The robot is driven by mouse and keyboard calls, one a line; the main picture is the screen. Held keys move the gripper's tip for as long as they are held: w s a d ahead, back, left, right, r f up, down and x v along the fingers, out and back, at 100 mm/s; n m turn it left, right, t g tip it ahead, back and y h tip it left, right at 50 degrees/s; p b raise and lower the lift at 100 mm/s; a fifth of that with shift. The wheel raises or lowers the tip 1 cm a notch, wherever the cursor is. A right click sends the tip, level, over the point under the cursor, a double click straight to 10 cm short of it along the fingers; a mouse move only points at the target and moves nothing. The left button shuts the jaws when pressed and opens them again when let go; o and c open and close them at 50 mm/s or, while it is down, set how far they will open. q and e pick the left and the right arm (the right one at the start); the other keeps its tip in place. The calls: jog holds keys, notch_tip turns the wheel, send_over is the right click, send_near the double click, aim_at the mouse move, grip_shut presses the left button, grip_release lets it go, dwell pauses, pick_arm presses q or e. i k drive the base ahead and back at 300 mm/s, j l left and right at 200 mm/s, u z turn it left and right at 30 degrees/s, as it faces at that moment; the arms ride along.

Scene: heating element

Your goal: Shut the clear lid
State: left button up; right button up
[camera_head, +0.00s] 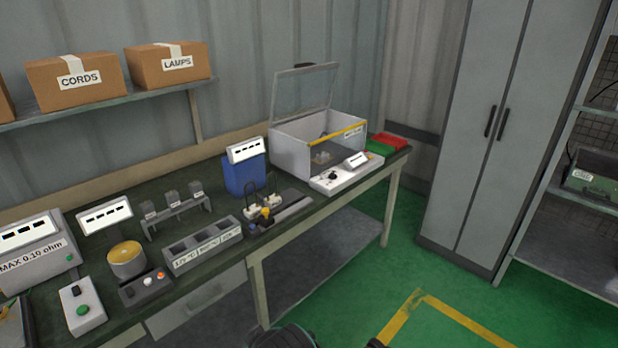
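The clear lid (304,92) stands raised and open at the back of a grey box (292,156) on the far right part of the workbench. It is a see-through panel in a grey frame, with a small dark piece at its top edge. The box has a clear front with a yellow strip (350,133) along its upper front edge. Something small and hard to make out sits inside. Dark parts of my own body show at the bottom edge, but neither gripper can be made out.
A white control panel (342,177) sits before the box, with green and red trays (389,141) to its right. A blue container (243,174) and several devices stand leftward on the bench (222,277). Green floor is open before the tall grey cabinet (480,130).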

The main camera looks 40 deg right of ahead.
aim_at(302, 90)
jog(key=i+l, duration=0.15)
jog(key=l, duration=0.25)
jog(key=i+l+z, duration=0.1)
jog(key=l, duration=0.35)
jog(key=i+l, duration=0.25)
jog(key=l, duration=0.15)
jog(key=i+l+z, duration=0.1)
jog(key=l, duration=0.3)
jog(key=i+l+z, duration=0.1)
jog(key=i+l, duration=0.15)
jog(key=l, duration=0.15)
jog(key=i+l, duration=0.15)
jog(key=l, duration=0.2)
jog(key=i+l+z, duration=0.1)
jog(key=l, duration=0.3)
jog(key=i, duration=0.1)
